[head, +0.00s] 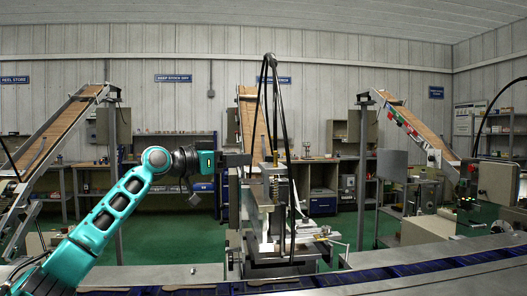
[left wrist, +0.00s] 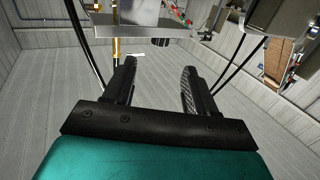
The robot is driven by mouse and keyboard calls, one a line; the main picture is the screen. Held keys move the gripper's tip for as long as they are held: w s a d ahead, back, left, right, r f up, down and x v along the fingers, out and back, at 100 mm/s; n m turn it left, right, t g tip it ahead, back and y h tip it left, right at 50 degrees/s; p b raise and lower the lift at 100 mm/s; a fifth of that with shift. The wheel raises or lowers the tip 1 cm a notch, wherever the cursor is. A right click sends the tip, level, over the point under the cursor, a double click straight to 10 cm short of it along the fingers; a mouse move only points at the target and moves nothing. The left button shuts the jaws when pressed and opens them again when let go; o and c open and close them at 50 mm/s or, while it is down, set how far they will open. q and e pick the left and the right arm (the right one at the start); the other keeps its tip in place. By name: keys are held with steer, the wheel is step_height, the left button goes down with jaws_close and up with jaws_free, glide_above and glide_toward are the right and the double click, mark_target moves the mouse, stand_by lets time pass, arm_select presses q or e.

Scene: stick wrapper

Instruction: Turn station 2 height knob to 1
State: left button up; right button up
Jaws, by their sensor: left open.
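The station 2 machine (head: 268,205) stands in the middle of the head view, with a metal block and an upright spring column (head: 274,188). My left gripper (head: 238,160) reaches in from the left and points right, at the upper part of this machine. In the left wrist view, the two dark fingers (left wrist: 158,85) are apart with nothing between them. A brass-coloured rod (left wrist: 116,48) shows beside the left finger, below a grey metal block (left wrist: 135,12). I cannot tell which part is the height knob, or whether the fingers touch anything.
A blue conveyor (head: 400,273) runs along the front. Black cables (head: 285,130) hang in front of the machine. Sloping chutes (head: 60,128) stand left, centre and right. Another machine (head: 490,195) stands at the right. Green floor (head: 180,238) shows behind.

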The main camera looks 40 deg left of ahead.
mark_target(263, 164)
arm_select(q)
steer(key=w+p, duration=0.1)
steer(key=w, duration=0.1)
steer(key=w+d+p, duration=0.1)
steer(key=w, duration=0.2)
steer(key=w+p, duration=0.2)
steer(key=shift+w+d+r, duration=0.1)
steer(key=shift+w+d, duration=0.1)
steer(key=shift+w, duration=0.2)
steer(key=shift+w+d, duration=0.1)
steer(key=shift+w, duration=0.45)
arm_select(e)
steer(key=shift+s+d+r+h, duration=0.2)
steer(key=shift+d+r, duration=0.2)
steer(key=shift+r, duration=0.2)
steer(key=shift+s+d+r+h, duration=0.2)
steer(key=shift+d+r, duration=0.2)
steer(key=shift+r, duration=0.2)
arm_select(q)
jaws_close()
arm_select(e)
steer(key=shift+a, duration=0.1)
